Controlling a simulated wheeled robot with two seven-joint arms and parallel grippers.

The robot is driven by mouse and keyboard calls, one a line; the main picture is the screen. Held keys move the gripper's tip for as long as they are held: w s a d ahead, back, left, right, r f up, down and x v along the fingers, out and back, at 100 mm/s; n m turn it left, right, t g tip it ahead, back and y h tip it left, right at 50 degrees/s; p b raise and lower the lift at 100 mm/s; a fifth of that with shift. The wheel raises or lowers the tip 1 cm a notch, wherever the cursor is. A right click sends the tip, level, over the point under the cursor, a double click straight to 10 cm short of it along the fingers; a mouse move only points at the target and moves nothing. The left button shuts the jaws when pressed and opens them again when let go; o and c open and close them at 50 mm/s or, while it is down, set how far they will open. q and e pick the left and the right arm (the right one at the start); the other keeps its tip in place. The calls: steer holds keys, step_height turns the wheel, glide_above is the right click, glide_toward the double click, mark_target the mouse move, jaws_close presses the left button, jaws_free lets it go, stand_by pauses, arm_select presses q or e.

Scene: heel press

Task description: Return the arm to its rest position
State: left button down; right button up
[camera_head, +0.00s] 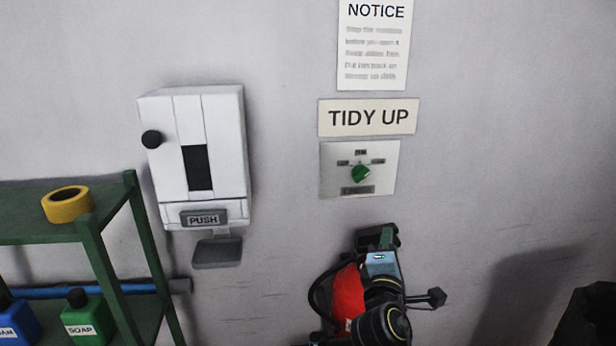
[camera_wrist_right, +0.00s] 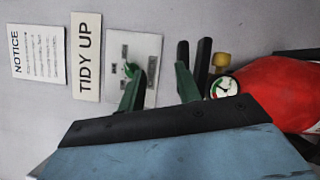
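My right arm rises from the bottom of the head view. Its right gripper (camera_head: 386,238) is below the switch panel (camera_head: 330,180) with a green knob (camera_head: 361,174). In the wrist view the right gripper (camera_wrist_right: 158,80) has its two green fingers apart, with nothing held between them. The switch panel (camera_wrist_right: 148,62) and the green knob (camera_wrist_right: 131,70) show beyond the fingers. My left gripper is in neither view.
A red fire extinguisher (camera_head: 347,293) stands close behind my right arm; its gauge (camera_wrist_right: 223,87) is beside the gripper in the wrist view. A white dispenser (camera_head: 220,135) hangs left. A green shelf (camera_head: 40,222) holds yellow tape (camera_head: 68,214) and bottles.

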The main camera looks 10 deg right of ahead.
steer(key=s+d+f+m+g, duration=0.45)
steer(key=s+f+m, duration=0.25)
steer(key=s+f, duration=0.2)
steer(key=s+a+f+m+g+y, duration=0.2)
steer(key=s+f+m+g+y, duration=0.15)
steer(key=s, duration=0.55)
steer(key=s+a+f+m+g+y, duration=0.1)
steer(key=s+f+m+g+y, duration=0.2)
steer(key=s, duration=0.5)
steer(key=s+a+f+m+g+y, duration=0.1)
steer(key=s+a+f+m+g, duration=0.15)
steer(key=s+f, duration=0.45)
steer(key=s+f+n+g+b, duration=0.2)
steer(key=f+b, duration=0.6)
steer(key=f, duration=2)
steer(key=s+d+f+b, duration=0.1)
steer(key=s+f+b, duration=0.2)
steer(key=s+f, duration=0.6)
steer(key=s+d+f+b, duration=0.2)
steer(key=s+f+b, duration=0.2)
steer(key=s+f, duration=0.5)
step_height(320, 180, down, 6)
steer(key=shift+d+m+g, duration=0.3)
steer(key=shift+m+g, duration=0.1)
steer(key=shift+g, duration=0.05)
